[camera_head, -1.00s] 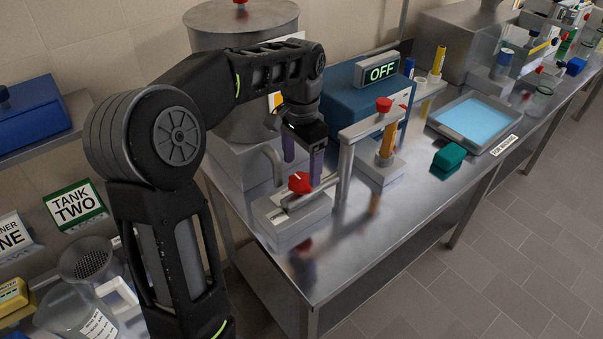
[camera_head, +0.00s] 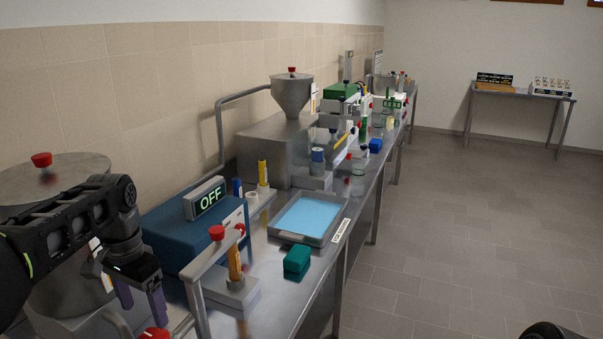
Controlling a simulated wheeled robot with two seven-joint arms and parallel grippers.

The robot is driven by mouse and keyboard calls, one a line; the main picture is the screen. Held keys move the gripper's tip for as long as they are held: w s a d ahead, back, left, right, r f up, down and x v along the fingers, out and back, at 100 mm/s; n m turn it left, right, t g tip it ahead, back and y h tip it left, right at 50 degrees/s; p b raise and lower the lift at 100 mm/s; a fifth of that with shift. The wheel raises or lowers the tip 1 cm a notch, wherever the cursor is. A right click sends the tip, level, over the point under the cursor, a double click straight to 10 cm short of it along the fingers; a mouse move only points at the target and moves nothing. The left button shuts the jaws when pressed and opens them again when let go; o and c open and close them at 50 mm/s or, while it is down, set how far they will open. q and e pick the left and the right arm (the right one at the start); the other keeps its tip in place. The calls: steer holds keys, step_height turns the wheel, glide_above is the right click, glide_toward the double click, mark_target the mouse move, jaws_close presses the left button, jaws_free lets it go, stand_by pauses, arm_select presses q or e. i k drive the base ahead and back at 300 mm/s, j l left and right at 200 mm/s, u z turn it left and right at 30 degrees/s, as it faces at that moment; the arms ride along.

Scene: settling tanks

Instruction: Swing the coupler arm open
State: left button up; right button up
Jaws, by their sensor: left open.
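A pale metal bar with a red knob on top, which looks like the coupler arm (camera_head: 206,262), sits on a post at the lower left of the head view. An orange cylinder (camera_head: 235,263) stands in a metal block beneath its knob end. My left gripper (camera_head: 142,299) is open and empty, with purple fingers pointing down. It appears just left of the post, apart from the bar. A red knob (camera_head: 153,334) shows below it, cut by the bottom edge. My right gripper is not visible.
A blue box with an OFF display (camera_head: 208,200) stands behind the bar. A teal block (camera_head: 297,262) and a tray of blue liquid (camera_head: 309,217) lie to the right. Equipment crowds the bench further back. The tiled floor (camera_head: 460,250) at right is clear.

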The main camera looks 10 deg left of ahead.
mark_target(224, 240)
steer(key=k, duration=1)
